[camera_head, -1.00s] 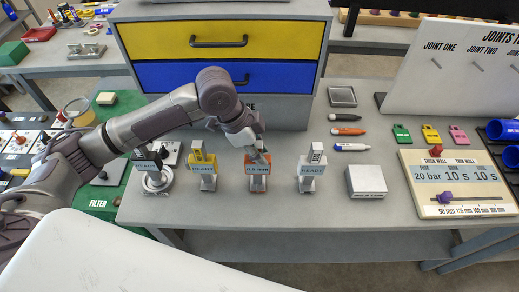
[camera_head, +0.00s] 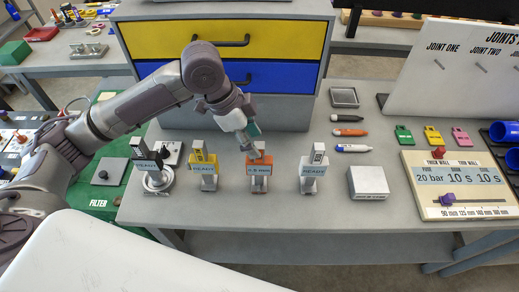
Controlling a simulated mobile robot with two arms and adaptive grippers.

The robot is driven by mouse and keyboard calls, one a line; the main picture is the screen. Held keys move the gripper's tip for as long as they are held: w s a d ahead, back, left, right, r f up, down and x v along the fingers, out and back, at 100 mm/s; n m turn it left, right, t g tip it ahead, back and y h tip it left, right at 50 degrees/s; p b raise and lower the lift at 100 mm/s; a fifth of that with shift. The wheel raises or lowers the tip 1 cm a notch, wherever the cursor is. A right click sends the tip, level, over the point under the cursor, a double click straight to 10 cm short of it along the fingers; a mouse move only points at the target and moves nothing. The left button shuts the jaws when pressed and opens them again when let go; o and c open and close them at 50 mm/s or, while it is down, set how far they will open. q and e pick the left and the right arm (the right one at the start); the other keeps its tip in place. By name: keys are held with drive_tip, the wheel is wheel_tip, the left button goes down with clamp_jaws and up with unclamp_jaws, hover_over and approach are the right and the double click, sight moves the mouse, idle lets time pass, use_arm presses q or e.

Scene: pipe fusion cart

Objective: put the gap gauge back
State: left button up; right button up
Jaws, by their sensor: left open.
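An orange piece (camera_head: 260,161) with a pale label, which looks like the gap gauge, sits upright on a small grey stand in the row on the table. The label text is too small to read surely. My left gripper (camera_head: 252,146) is open, just above and behind the orange piece, fingers pointing down. A thin grey upright part shows between the fingers and the orange piece; whether they touch it I cannot tell. My right gripper is not in view.
Stands with READY labels flank it: a yellow one (camera_head: 204,168), a grey one (camera_head: 313,172) and one with a coil (camera_head: 153,172). The drawer cabinet (camera_head: 270,100) stands close behind.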

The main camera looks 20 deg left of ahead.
use_arm(q)
drive_tip(key=v, duration=0.6)
drive_tip(key=shift+r, duration=0.35)
drive_tip(key=shift+s+a, duration=0.1)
drive_tip(key=shift+s, duration=0.05)
